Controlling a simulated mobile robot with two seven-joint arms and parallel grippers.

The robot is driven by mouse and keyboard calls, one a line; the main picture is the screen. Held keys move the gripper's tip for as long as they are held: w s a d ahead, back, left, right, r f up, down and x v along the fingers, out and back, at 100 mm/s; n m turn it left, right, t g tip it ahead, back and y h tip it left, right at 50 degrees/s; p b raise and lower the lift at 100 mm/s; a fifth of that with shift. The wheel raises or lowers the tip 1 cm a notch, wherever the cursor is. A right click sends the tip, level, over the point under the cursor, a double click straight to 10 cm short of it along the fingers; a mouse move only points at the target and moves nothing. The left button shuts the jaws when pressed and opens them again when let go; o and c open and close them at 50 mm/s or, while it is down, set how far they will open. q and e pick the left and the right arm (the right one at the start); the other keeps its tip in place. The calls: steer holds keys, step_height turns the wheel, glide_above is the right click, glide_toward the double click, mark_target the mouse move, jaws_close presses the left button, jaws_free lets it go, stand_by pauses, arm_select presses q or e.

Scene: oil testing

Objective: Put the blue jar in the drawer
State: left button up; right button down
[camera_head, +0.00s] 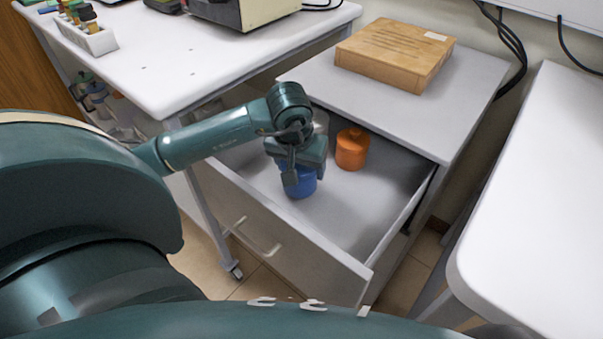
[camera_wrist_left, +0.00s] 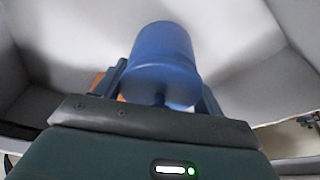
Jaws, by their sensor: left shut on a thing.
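The blue jar (camera_head: 300,183) is inside the open drawer (camera_head: 345,215), toward its front left part. My left gripper (camera_head: 292,172) is shut on the jar from above and partly hides it. In the left wrist view the blue jar (camera_wrist_left: 165,62) sits between the two fingers of the left gripper (camera_wrist_left: 163,95), with pale drawer surfaces around it. I cannot tell whether the jar's base touches the drawer floor. My right gripper is not in view.
An orange jar (camera_head: 352,149) stands in the drawer behind the blue one. A wooden box (camera_head: 395,53) lies on the cabinet top. White tables (camera_head: 540,190) stand at right and left. The right part of the drawer floor is clear.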

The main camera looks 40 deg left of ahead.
arm_select(q)
step_height(320, 180, down, 2)
steer(key=shift+f, duration=0.25)
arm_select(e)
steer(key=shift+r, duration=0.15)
arm_select(q)
steer(key=shift+f+b, duration=0.2)
steer(key=shift+b, duration=0.1)
steer(key=o, duration=1)
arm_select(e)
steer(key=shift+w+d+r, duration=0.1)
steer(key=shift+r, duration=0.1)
arm_select(q)
steer(key=shift+r, duration=0.15)
steer(key=shift+r+p, duration=0.3)
steer(key=shift+p, duration=0.05)
steer(key=p+v, duration=0.1)
steer(key=v, duration=1)
steer(key=shift+s+r, duration=0.15)
steer(key=shift+r, duration=0.1)
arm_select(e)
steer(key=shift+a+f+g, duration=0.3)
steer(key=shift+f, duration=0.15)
